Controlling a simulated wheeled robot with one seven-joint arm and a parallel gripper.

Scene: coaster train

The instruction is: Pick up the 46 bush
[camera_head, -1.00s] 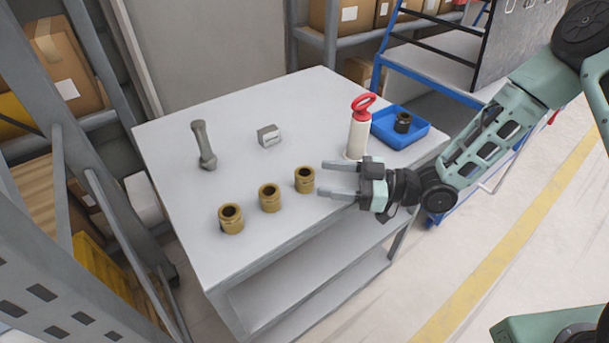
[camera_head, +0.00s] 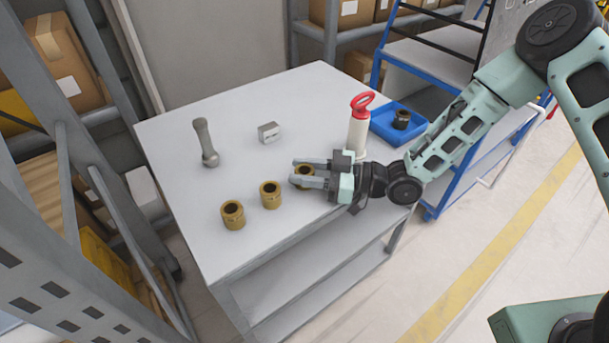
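Three brass-coloured bushes stand upright in a slanting row on the grey table (camera_head: 240,115): a left one (camera_head: 233,215), a middle one (camera_head: 270,195) and a right one (camera_head: 304,171). No size markings are readable, so I cannot tell which is the 46 bush. My gripper (camera_head: 307,173) comes in from the right, at the right bush. Its two fingers are apart, and part of that bush shows between them. The fingers hide the rest of it. I cannot tell whether they touch it; it appears to stand on the table.
A white cylinder with a red ring handle (camera_head: 359,128) stands just behind my gripper. A blue tray (camera_head: 413,136) holding a dark bush (camera_head: 401,120) is at the back right. A grey bolt-like part (camera_head: 206,142) and a small grey block (camera_head: 269,133) lie further back.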

